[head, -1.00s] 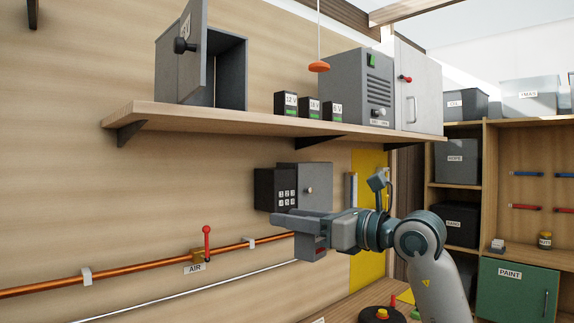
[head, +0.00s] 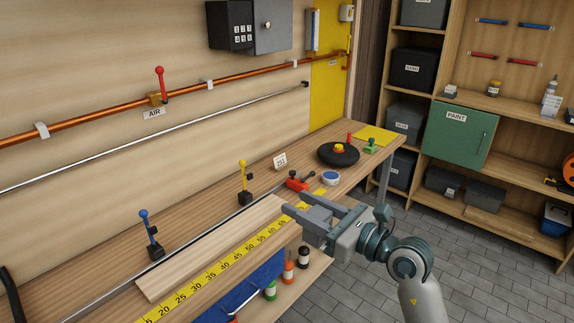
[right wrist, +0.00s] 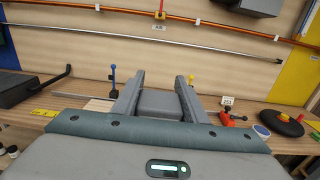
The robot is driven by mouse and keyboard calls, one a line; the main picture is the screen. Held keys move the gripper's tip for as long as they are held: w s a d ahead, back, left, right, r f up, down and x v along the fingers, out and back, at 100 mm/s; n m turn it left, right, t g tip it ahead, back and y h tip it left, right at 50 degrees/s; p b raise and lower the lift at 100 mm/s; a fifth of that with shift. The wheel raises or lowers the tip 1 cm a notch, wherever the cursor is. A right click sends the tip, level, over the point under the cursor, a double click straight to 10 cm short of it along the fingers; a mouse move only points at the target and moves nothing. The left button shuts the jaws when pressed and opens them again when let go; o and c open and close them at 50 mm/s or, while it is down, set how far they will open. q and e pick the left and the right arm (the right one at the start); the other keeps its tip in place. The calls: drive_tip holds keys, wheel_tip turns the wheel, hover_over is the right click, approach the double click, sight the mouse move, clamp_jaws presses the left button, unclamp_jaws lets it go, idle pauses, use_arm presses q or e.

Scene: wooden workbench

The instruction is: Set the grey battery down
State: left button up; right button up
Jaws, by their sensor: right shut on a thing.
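My right gripper (head: 297,203) is shut on the grey battery (head: 318,215), a plain grey block between its two fingers. In the head view they are over the front edge of the wooden workbench (head: 215,225), by the far end of the yellow ruler strip. In the right wrist view the battery (right wrist: 160,103) sits between the fingers of the right gripper (right wrist: 160,78), with the bench and wall beyond. I cannot tell whether the battery touches anything below. My left gripper is out of view.
Blue (head: 150,235) and yellow (head: 243,182) levers stand along the bench's back. A red clamp-like tool (head: 298,181), a round tin (head: 331,178) and a black disc (head: 338,154) lie beyond the gripper. Small bottles (head: 303,257) stand below the front edge. Bare wood lies left of the gripper.

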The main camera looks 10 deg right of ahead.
drive_tip(key=s+d+f+m+t+h, duration=0.1)
drive_tip(key=s+d+f+m+h, duration=0.1)
drive_tip(key=s+d+f, duration=0.4)
drive_tip(key=s+f, duration=0.4)
drive_tip(key=s, duration=0.2)
drive_tip(key=shift+f+t+h, duration=0.25)
drive_tip(key=shift+t+h, duration=0.05)
